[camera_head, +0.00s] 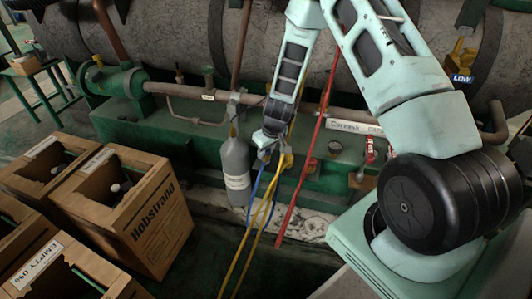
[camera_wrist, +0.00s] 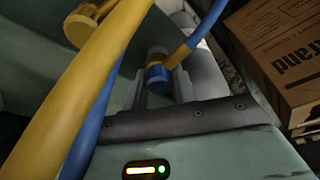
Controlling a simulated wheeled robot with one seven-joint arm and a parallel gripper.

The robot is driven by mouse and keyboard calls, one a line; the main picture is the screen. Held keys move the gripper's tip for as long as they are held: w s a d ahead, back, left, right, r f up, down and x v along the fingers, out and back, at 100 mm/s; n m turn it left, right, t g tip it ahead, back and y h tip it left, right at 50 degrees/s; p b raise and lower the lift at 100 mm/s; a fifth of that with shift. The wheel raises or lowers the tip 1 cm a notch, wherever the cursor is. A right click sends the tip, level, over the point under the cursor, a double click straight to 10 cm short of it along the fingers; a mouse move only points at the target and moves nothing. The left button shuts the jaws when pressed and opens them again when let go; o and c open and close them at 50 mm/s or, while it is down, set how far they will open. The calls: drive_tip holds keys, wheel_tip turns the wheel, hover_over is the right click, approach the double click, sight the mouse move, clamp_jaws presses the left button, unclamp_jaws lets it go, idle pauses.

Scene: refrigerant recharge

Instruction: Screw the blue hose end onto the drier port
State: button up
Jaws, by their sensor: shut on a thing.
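My gripper (camera_head: 264,151) is shut on the blue hose end in front of the green skid. In the wrist view the blue hose end (camera_wrist: 157,76), a blue collar with a brass-coloured part, sits between my two fingers (camera_wrist: 160,92). The blue hose (camera_head: 254,186) hangs down from my gripper.
A yellow hose (camera_head: 268,215) hangs beside the blue one and crosses close before the wrist camera (camera_wrist: 75,85). A red hose (camera_head: 306,160) hangs to the right. Open cardboard boxes (camera_head: 135,215) stand at lower left. A pipe (camera_head: 270,101) runs behind.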

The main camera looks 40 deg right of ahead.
drive_tip(key=r+p, duration=0.1)
drive_tip(key=r, duration=0.2)
drive_tip(key=r+p, duration=0.1)
drive_tip(key=r, duration=0.2)
drive_tip(key=r+p, duration=0.1)
drive_tip(key=r, duration=0.2)
drive_tip(key=shift+d+r, duration=0.25)
drive_tip(key=shift+d, duration=0.05)
drive_tip(key=s+d+r+m+p, duration=0.2)
drive_tip(key=d+r+m+p, duration=0.1)
drive_tip(key=d+r+p, duration=0.6)
wheel_tip(320, 180, up, 10)
drive_tip(key=m+h+p, duration=0.2)
drive_tip(key=m+p, duration=0.1)
hover_over(325, 97)
drive_tip(key=shift+w+d+f+b, duration=0.1)
drive_tip(key=shift+d+f+b, duration=0.05)
drive_tip(key=shift+f+b, duration=0.3)
wheel_tip(325, 97, down, 5)
drive_tip(key=b, duration=0.4)
drive_tip(key=shift+f+b, duration=1)
drive_tip(key=shift+f, duration=0.15)
drive_tip(key=shift+r+p, duration=0.15)
drive_tip(key=shift+p, duration=0.35)
drive_tip(key=shift+m+g+p, duration=0.3)
drive_tip(key=shift+m+p, duration=0.9)
drive_tip(key=shift+m, duration=0.5)
